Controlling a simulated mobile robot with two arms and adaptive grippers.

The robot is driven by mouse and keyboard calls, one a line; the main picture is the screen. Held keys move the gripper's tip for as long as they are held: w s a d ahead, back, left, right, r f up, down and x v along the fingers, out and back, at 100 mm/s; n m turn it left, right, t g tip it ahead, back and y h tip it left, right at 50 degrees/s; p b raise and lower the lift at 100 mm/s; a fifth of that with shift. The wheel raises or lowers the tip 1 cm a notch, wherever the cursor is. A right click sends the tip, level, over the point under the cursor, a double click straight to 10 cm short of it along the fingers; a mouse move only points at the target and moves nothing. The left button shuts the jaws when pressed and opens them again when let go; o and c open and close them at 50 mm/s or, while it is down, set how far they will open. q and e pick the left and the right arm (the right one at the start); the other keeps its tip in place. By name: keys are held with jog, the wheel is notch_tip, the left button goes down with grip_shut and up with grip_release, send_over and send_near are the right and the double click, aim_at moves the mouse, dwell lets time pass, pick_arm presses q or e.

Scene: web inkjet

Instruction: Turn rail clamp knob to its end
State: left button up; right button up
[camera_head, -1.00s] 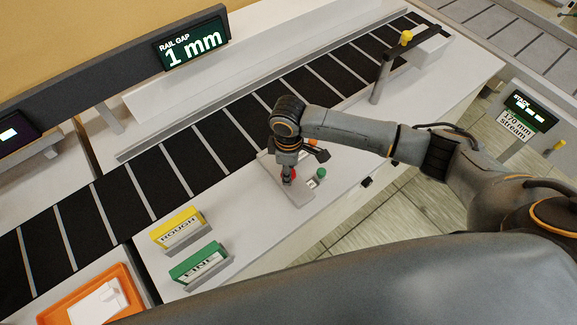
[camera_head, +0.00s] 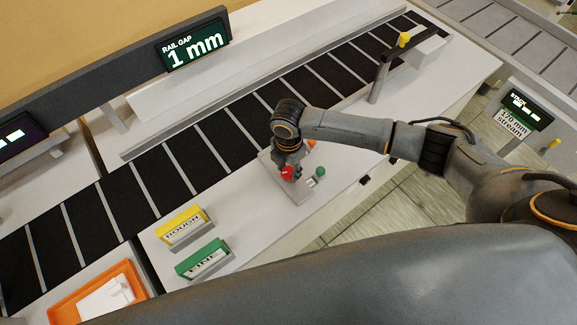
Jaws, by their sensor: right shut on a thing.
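A red knob (camera_head: 287,173) stands on a light grey plate (camera_head: 291,202) on the near side of the conveyor. My right gripper (camera_head: 288,166) points down at it, shut on the red knob from above. The gripper covers part of the knob and its base, so its pointer or marking cannot be read. The rail gap display (camera_head: 194,47) above the belt reads 1 mm. My left gripper is not in the picture.
A green button (camera_head: 320,172) sits just right of the knob. The dark conveyor belt (camera_head: 180,155) runs behind. A yellow ROUGH block (camera_head: 183,224), a green FINE block (camera_head: 203,258) and an orange tray (camera_head: 67,306) are at lower left. A yellow-topped post (camera_head: 404,40) stands at upper right.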

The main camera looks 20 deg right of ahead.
jog(key=n, duration=0.5)
jog(key=shift+n, duration=0.4)
jog(key=n+b, duration=0.1)
jog(key=n, duration=0.5)
jog(key=n+b, duration=0.1)
jog(key=n, duration=0.5)
jog(key=shift+n, duration=0.3)
jog(key=shift+f+n+b, duration=0.1)
jog(key=shift+n+b, duration=0.65)
jog(key=shift+n, duration=0.35)
jog(key=shift+n+b, duration=0.65)
jog(key=shift+n, duration=0.45)
jog(key=o, duration=1.2)
